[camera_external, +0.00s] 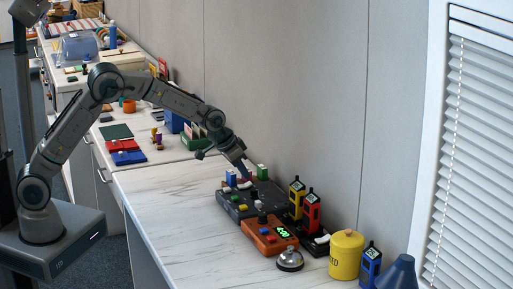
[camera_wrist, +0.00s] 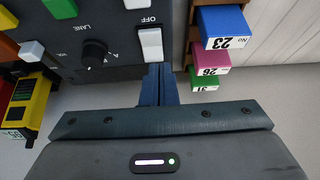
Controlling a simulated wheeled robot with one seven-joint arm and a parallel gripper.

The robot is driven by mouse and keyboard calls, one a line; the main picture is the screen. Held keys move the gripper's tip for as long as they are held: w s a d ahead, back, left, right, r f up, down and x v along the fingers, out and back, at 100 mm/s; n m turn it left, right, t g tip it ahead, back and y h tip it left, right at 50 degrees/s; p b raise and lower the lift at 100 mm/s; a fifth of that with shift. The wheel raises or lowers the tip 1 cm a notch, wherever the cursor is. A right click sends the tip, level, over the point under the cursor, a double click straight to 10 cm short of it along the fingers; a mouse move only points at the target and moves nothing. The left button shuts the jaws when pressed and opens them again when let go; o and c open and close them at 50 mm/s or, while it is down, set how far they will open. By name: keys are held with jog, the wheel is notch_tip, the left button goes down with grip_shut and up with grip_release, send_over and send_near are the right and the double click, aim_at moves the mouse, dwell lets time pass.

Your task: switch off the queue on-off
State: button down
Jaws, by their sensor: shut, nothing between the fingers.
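The dark grey control panel (camera_wrist: 60,60) fills the upper left of the wrist view, and in the external view the panel (camera_external: 237,212) lies on the counter near the wall. A white rocker switch (camera_wrist: 151,43) sits by its edge, beside the printed word OFF. I cannot read a queue label, and which way the rocker is tipped is unclear. My gripper (camera_wrist: 156,72) is shut and empty, its fingertips right by the rocker's near end; whether they touch is unclear. In the external view my gripper (camera_external: 246,174) reaches down to the panel's far side.
A black knob (camera_wrist: 94,53) is left of the rocker. Numbered blue (camera_wrist: 223,27), pink (camera_wrist: 210,57) and green tabs stand to its right. The counter's left side is clear.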

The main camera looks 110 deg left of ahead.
notch_tip(320, 180, up, 4)
jog(key=shift+f+p, duration=0.15)
jog(key=shift+p, duration=0.55)
jog(key=s+d+r+b, duration=0.1)
jog(key=s+d+r, duration=0.3)
jog(key=r, duration=0.2)
jog(key=shift+s+d+r, duration=0.25)
jog(key=shift+s+r, duration=0.05)
jog(key=s+d+r+m+h+p, duration=0.2)
jog(key=d+r, duration=0.1)
jog(key=d, duration=0.9)
jog(key=s+d+r+m+h+p, duration=0.15)
jog(key=d+r, duration=0.25)
jog(key=d, duration=0.9)
jog(key=s+d+m+g+p, duration=0.1)
jog(key=s+d+m, duration=0.4)
jog(key=s+d, duration=1.1)
jog(key=shift+s+d+f+m+h+p, duration=0.15)
jog(key=shift+s+f+m+h+p, duration=0.2)
jog(key=shift+p, duration=0.5)
